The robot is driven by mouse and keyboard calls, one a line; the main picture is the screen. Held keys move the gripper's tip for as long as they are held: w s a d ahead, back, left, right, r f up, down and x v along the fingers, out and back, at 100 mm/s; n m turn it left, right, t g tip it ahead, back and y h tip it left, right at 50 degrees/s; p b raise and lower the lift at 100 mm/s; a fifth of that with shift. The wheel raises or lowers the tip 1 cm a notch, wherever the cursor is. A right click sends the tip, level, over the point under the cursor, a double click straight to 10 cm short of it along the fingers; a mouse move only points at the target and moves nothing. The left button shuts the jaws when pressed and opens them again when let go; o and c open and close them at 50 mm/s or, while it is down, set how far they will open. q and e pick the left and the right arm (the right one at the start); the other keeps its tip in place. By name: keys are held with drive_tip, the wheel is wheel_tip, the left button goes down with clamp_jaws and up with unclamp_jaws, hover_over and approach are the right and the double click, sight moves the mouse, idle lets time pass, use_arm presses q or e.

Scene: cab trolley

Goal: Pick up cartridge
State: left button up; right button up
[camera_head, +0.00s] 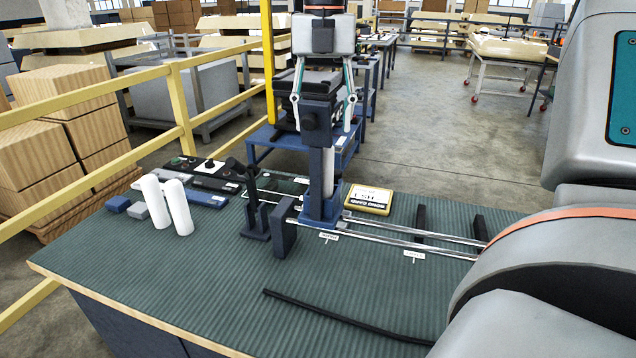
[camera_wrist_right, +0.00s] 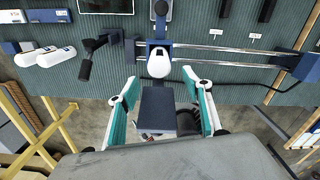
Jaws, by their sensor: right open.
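Two plain white cartridges (camera_head: 154,202) with rounded ends stand close together on the left of the green ribbed mat (camera_head: 215,285). They also show at the left edge of the right wrist view (camera_wrist_right: 55,56). A third white cylinder (camera_head: 328,172) stands upright in the navy carriage (camera_head: 321,210) on the rails; its rounded top shows in the wrist view (camera_wrist_right: 158,66). My right gripper (camera_head: 322,108) hangs fingers down, open, over the carriage area, to the right of the two cartridges. I cannot tell its exact height or whether it touches anything. My left gripper is not in view.
A yellow labelled box (camera_head: 368,198) sits behind. Dark control boxes (camera_head: 205,172) lie behind the cartridges. A yellow railing (camera_head: 180,105) stands left.

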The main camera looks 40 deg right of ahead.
wheel_tip(320, 180, down, 7)
drive_tip(key=shift+w+f, duration=0.15)
clamp_jaws()
idle(0.4)
